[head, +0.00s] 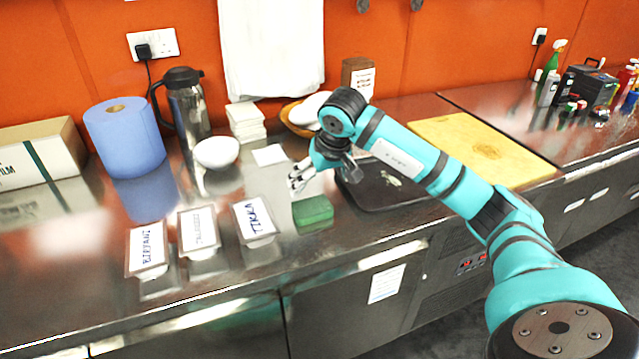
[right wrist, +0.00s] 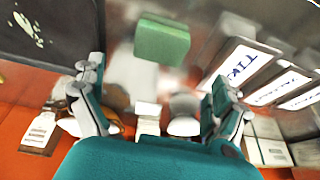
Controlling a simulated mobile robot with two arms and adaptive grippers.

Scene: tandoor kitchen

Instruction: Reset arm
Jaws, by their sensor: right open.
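My right arm reaches in from the lower right of the head view. Its teal and grey right gripper (head: 298,180) hangs above the steel counter, just behind the green block (head: 313,210). In the right wrist view the two fingers of the right gripper (right wrist: 157,72) are spread wide with nothing between them. The green block (right wrist: 162,40) lies on the counter beyond the fingertips, apart from them. My left gripper does not show in either view.
Labelled containers (head: 254,221) stand left of the green block. A dark tray (head: 375,195) and a yellow cutting board (head: 485,146) lie to the right. Behind are a white bowl (head: 217,152), a steel jug (head: 187,105) and a blue paper roll (head: 125,138).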

